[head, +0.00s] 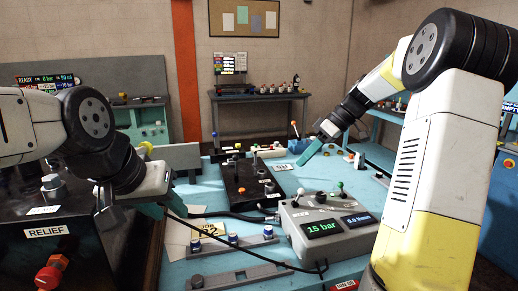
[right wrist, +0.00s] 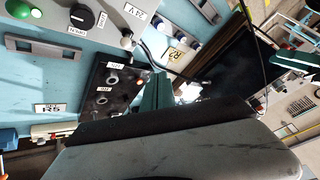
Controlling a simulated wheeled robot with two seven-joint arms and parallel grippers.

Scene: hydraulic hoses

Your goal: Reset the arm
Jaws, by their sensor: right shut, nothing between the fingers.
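My right arm reaches in from the right in the head view. Its gripper (head: 311,151) has teal fingers pointing down and left above the blue bench, behind the grey gauge box. In the right wrist view the teal fingers (right wrist: 156,92) are together with nothing between them, over the black valve panel (right wrist: 108,88). My left gripper (head: 168,207) is at the left of the bench, near the black RELIEF box (head: 60,235). Its teal fingers are partly hidden by its own body, so its opening is unclear.
The grey gauge box (head: 327,222) reads 15 bar. A black hose (head: 222,213) runs from near my left gripper to the black valve panel (head: 240,183). Racks with blue-capped fittings (head: 232,241) lie in front. A dark side table (head: 259,96) stands at the back wall.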

